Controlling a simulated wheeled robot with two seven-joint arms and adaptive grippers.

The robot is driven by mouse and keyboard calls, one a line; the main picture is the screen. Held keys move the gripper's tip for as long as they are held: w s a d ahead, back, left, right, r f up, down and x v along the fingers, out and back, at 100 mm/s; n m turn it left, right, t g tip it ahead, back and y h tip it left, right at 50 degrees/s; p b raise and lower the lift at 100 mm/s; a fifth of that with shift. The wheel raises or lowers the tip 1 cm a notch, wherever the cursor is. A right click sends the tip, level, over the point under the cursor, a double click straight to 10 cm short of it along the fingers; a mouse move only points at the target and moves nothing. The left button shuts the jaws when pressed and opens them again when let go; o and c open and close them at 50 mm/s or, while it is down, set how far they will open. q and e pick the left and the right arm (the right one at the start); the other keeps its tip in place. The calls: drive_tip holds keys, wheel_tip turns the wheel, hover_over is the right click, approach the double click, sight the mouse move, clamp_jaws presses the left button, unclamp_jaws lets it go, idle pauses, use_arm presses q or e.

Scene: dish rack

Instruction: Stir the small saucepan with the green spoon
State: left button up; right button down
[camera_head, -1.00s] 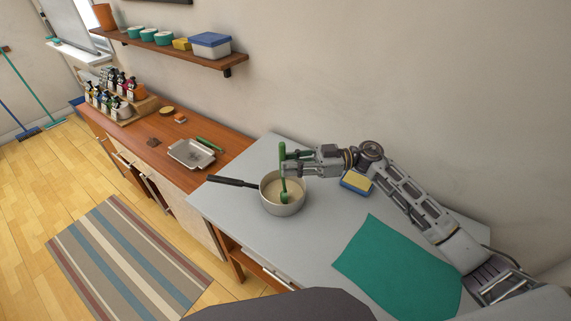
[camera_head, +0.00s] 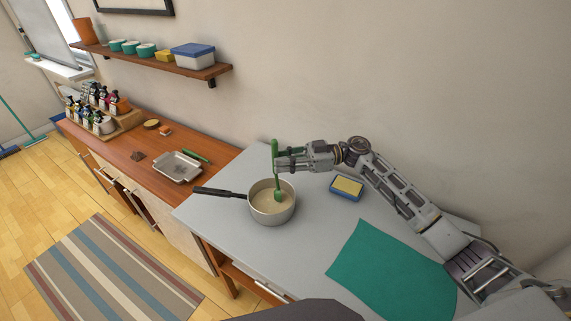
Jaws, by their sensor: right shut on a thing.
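The small saucepan (camera_head: 272,215) stands on the grey table. It holds a pale beige liquid, and its dark handle points left. The green spoon (camera_head: 276,178) is upright, with its bowl in the liquid inside the pan, toward the right of the middle. My right gripper (camera_head: 279,160) is shut on the upper part of the green spoon, above the pan's far rim. My left gripper is not in view.
A yellow and blue sponge box (camera_head: 346,188) lies right of the pan. A teal cloth (camera_head: 390,272) covers the table's front right. On the wooden counter at left are a metal tray (camera_head: 178,167), a green-handled utensil (camera_head: 196,156) and a rack of bottles (camera_head: 105,120).

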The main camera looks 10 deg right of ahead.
drive_tip(key=shift+w+a, duration=0.6)
drive_tip(key=shift+a, duration=0.05)
drive_tip(key=shift+s+a+p, duration=0.25)
drive_tip(key=shift+s+p, duration=0.4)
drive_tip(key=shift+p, duration=0.25)
drive_tip(key=shift+s+a+p, duration=0.2)
drive_tip(key=shift+s+p, duration=0.45)
drive_tip(key=shift+p, duration=0.2)
drive_tip(key=a, duration=0.1)
drive_tip(key=a+p, duration=0.1)
drive_tip(key=shift+s+a+p, duration=0.3)
drive_tip(key=shift+s+a, duration=0.05)
